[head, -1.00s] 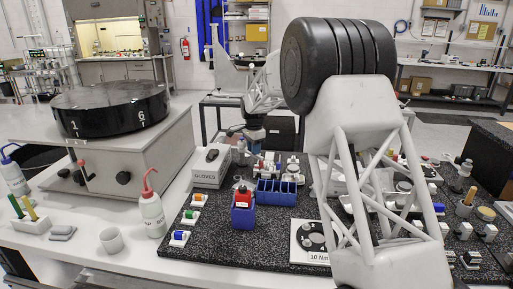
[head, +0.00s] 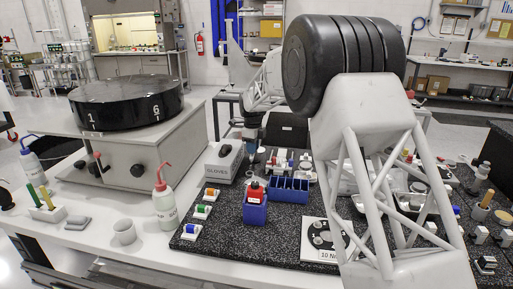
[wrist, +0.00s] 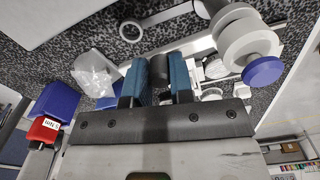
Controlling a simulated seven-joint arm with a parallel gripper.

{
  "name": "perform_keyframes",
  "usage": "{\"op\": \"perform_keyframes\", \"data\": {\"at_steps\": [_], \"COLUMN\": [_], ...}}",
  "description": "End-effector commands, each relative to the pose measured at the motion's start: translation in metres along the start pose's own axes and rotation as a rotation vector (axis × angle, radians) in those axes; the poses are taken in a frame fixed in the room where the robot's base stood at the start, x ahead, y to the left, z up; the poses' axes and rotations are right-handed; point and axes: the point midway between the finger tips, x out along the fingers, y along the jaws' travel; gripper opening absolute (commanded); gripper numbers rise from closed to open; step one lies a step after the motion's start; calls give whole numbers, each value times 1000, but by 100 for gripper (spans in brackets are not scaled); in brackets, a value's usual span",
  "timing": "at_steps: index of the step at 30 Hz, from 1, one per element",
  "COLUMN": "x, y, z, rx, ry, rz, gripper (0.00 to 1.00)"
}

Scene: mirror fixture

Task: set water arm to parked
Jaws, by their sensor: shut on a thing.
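In the wrist view my gripper (wrist: 156,75) has its two blue fingers closed on a dark rounded post (wrist: 158,68). This may be the water arm's handle, but the frame does not settle it. A pale bar with a ring end (wrist: 131,31) runs just beyond the fingertips; whether it joins the post is hidden. In the head view my gripper (head: 252,142) points down over the back of the speckled black board (head: 215,245), right of the gloves box. What it holds is too small to tell there.
A blue-capped white round stack (wrist: 250,50) stands close right of the fingers. The gloves box (head: 223,162), blue bin (head: 289,190), red-topped blue block (head: 255,205) and wash bottle (head: 164,200) stand nearby. A grey machine with a black drum (head: 127,106) is at left.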

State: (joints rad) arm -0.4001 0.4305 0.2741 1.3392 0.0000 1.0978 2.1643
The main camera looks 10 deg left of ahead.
Motion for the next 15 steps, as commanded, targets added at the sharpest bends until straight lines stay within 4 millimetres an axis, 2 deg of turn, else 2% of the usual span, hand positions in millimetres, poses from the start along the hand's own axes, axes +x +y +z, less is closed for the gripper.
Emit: {"op": "perform_keyframes", "data": {"at_steps": [6,15], "x": [0,0], "y": [1,2], "z": [5,7], "rx": [69,85], "ry": [0,0], "rz": [1,0], "gripper": [0,0]}}
